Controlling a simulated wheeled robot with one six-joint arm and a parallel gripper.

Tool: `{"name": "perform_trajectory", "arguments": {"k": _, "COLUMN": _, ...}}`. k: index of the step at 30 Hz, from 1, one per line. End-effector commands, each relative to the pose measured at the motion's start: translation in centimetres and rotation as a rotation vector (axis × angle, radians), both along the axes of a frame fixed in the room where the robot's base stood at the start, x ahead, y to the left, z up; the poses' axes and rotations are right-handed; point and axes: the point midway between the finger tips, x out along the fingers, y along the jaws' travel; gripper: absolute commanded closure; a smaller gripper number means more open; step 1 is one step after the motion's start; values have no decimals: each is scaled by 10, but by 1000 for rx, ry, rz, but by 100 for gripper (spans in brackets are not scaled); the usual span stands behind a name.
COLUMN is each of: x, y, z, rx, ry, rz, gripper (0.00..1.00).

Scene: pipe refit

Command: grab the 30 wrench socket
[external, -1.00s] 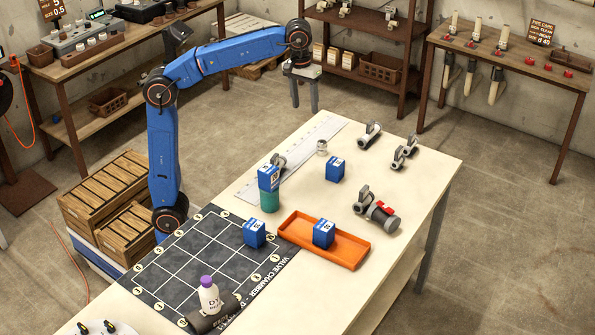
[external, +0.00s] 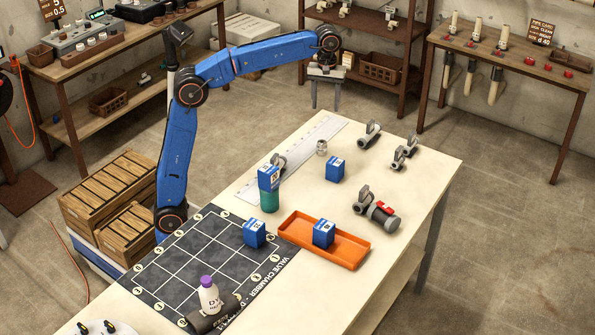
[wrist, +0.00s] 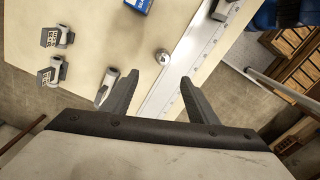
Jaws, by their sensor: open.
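A small silvery cylinder (external: 321,147), which looks like a socket, stands on the table near the white ruler strip; no number on it is readable. It also shows in the wrist view (wrist: 162,57), just beyond the gap between my fingertips. My gripper (external: 326,108) is open, pointing down, above and behind the table's far end. In the wrist view my gripper (wrist: 160,77) has its two fingers apart with nothing between them.
A blue box (external: 335,168) stands in front of the silvery cylinder. Another blue box sits on a green cylinder (external: 269,201). An orange tray (external: 345,258) holds a blue box. A grey fitting with a red part (external: 383,215) lies at right.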

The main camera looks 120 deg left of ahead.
Motion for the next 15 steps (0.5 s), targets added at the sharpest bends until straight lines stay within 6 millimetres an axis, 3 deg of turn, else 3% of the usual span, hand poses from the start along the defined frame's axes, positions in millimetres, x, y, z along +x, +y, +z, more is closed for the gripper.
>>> {"name": "perform_trajectory", "arguments": {"k": 10, "x": -1, "y": -1, "z": -33, "rx": -2, "ry": 2, "rz": -1, "gripper": 46}}
{"name": "perform_trajectory", "arguments": {"k": 15, "x": -1, "y": -1, "z": -61, "rx": -2, "ry": 2, "rz": -1, "gripper": 46}}
